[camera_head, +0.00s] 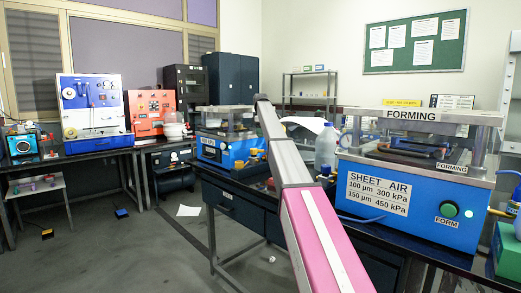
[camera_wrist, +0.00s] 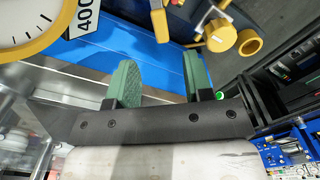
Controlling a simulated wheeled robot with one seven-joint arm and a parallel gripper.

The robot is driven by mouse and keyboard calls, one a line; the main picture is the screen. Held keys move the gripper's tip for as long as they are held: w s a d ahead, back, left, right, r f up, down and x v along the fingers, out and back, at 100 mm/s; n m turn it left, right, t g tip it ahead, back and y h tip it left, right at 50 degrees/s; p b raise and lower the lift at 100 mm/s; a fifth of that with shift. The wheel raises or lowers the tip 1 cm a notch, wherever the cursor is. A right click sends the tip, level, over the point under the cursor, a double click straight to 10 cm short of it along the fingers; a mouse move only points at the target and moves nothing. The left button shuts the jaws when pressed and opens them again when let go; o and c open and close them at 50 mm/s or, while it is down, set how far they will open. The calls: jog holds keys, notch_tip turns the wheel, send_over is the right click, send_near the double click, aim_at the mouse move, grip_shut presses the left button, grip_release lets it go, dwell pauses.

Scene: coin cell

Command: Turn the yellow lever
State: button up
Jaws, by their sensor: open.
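In the wrist view my gripper (camera_wrist: 159,62) is open, its two green fingers apart with nothing between them. A narrow yellow piece (camera_wrist: 159,22), which looks like the lever, hangs from the top edge just beyond the gap between the fingertips, against a blue panel (camera_wrist: 150,55). I cannot tell whether either finger touches it. A yellow-rimmed gauge (camera_wrist: 72,22) with a 400 label is to its left. A yellow knob (camera_wrist: 219,36) and a yellow ring (camera_wrist: 249,42) are to its right. In the head view my arm crosses the middle and my gripper cannot be made out.
In the head view a blue forming machine (camera_head: 405,200) stands on the dark bench at right, beside a clear bottle (camera_head: 325,147). A smaller blue machine (camera_head: 222,148) stands behind my arm. Open floor lies at left, with a paper sheet (camera_head: 188,211) on it.

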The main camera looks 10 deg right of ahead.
aim_at(260, 151)
notch_tip(260, 151, down, 9)
jog(key=shift+r, duration=0.1)
dwell(0.3)
grip_shut()
